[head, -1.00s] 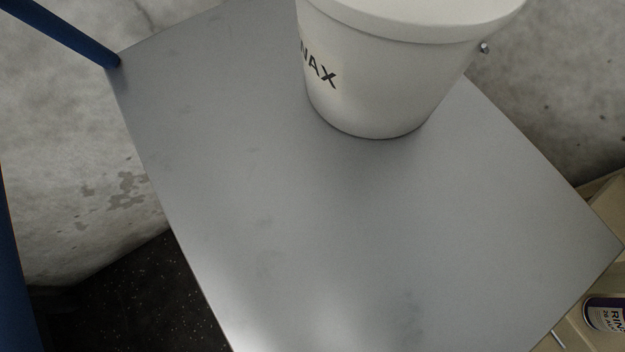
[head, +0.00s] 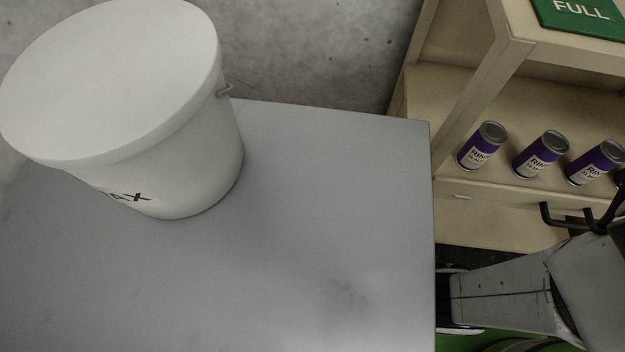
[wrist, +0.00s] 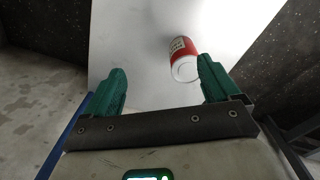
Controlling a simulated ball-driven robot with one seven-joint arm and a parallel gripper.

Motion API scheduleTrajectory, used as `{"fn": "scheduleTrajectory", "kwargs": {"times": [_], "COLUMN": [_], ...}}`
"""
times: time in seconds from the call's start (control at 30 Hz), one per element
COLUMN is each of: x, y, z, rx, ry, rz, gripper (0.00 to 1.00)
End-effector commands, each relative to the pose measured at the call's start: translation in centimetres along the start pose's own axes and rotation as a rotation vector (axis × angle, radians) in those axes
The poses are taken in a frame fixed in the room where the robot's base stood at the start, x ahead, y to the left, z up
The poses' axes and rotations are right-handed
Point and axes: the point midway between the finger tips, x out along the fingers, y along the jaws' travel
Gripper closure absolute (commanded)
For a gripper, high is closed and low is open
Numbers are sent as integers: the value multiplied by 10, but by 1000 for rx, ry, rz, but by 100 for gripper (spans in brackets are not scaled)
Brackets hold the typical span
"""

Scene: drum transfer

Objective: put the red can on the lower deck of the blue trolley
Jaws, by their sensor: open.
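The red can (wrist: 184,52), with a white label and a pale end facing the camera, shows in the wrist view against a pale flat surface (wrist: 135,35). My gripper (wrist: 162,66) has two green fingers spread apart, with nothing held between them. The can is just beyond the fingertips, nearer the right finger; I cannot tell whether they touch. A blue bar (wrist: 62,135), perhaps part of the trolley, runs along the lower left. The head view shows a grey metal top (head: 320,230), but neither the red can nor my gripper fingers.
A large white lidded bucket (head: 195,165) stands on the grey top at the left. A wooden shelf (head: 450,95) at the right holds several purple and white cans (head: 540,155) below a green FULL sign (head: 580,14). The front of the grey top is clear.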

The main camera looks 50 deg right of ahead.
Motion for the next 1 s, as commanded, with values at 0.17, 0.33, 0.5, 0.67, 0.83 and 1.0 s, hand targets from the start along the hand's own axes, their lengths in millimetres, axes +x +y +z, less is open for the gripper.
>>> {"fn": "scheduleTrajectory", "kwargs": {"times": [0.17, 0.33, 0.5, 0.67, 0.83, 1.0], "x": [-9, -21, -34, -44, -49, -50], "y": [27, 27, 11, -5, -13, -14], "z": [81, 148, 201, 229, 239, 239], "rx": [321, 619, 906, 1098, 1185, 1193], "ry": [0, 9, 24, 40, 49, 49], "rz": [28, 42, 46, 45, 43, 43], "gripper": [11, 11, 11, 11, 11, 11]}}
